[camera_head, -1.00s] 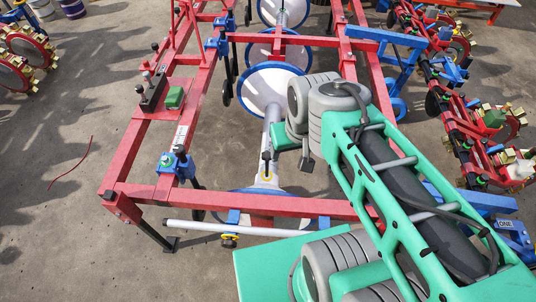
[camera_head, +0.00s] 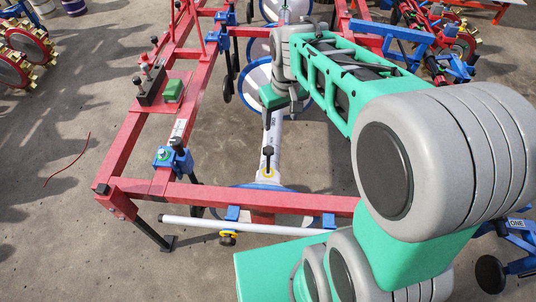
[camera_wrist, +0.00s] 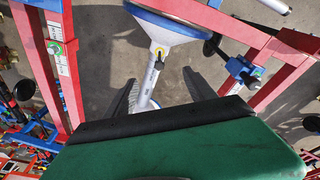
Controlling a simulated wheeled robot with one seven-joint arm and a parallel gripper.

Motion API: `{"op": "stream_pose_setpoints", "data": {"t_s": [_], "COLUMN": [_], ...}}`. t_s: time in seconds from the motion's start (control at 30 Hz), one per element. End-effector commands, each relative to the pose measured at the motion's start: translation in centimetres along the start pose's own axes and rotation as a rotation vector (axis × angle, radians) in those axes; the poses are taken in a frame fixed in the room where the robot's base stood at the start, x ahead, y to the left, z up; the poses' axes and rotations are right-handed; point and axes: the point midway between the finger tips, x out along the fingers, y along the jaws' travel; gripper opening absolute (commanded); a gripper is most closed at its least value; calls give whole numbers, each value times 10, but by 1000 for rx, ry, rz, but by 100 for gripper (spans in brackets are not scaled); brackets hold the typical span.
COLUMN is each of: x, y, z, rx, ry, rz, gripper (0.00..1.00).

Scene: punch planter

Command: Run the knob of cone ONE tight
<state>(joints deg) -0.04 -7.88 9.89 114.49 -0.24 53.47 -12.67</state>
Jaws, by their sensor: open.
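A white cone with a blue rim (camera_head: 216,196) sits partly under the front red beam in the head view. Its pale tube (camera_head: 274,130) runs away from it and carries small dark lettering that I cannot read surely. The wrist view also shows the cone (camera_wrist: 175,27), the tube (camera_wrist: 148,85) and the knob (camera_wrist: 160,56). My gripper (camera_wrist: 161,82) is open, its dark fingers on either side of the tube in that picture, apart from the knob.
The red frame (camera_head: 250,199) surrounds the cone, with a blue clamp (camera_head: 172,160) on its left beam. A pale bar (camera_head: 245,225) lies along the front. More blue-rimmed cones stand farther back. A blue part labelled ONE (camera_head: 519,224) is at right.

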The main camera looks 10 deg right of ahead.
Motion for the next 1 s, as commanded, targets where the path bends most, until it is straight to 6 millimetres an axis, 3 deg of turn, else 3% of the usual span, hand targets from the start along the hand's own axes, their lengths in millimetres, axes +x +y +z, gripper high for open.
{"op": "stream_pose_setpoints", "data": {"t_s": [0.03,0.17,0.2,0.3,0.4,1.0], "x": [46,135,165,234,280,372], "y": [4,16,19,24,27,25], "z": [-17,-64,-75,-94,-104,-95], "rx": [-39,-157,-193,-272,-327,-357], "ry": [-31,-87,-103,-135,-154,-164], "rz": [-8,-28,-35,-52,-65,-72], "gripper": [64,64,64,64,64,64]}}
